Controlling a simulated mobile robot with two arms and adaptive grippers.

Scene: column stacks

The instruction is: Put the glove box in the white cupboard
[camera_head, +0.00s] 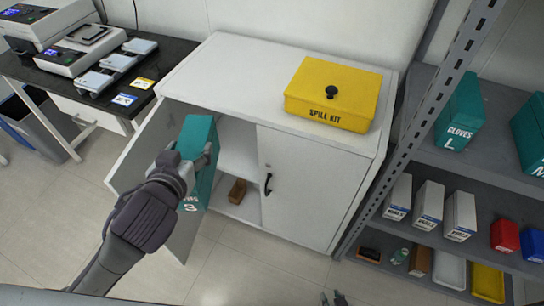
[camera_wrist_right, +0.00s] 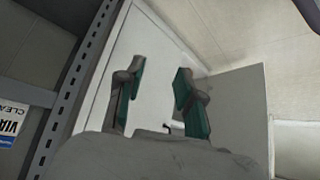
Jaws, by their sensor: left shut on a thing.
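The teal glove box (camera_head: 198,132), with a white letter S low on its side, is held upright by my left gripper (camera_head: 190,160), which is shut on it. The box is in front of the open left side of the white cupboard (camera_head: 228,62); my gripper hides part of it. The cupboard's left door (camera_head: 150,140) stands open and its right door (camera_head: 300,188) with a dark handle is closed. My right gripper (camera_head: 334,298) shows at the bottom edge of the head view. In the right wrist view its two fingers (camera_wrist_right: 158,95) are apart with nothing between them.
A brown block (camera_head: 238,191) lies inside the cupboard's lower left. A yellow spill kit (camera_head: 333,92) stands on top. A grey rack (camera_head: 470,165) at right holds another teal glove box marked L (camera_head: 460,115). A dark bench (camera_head: 100,75) with instruments is at left.

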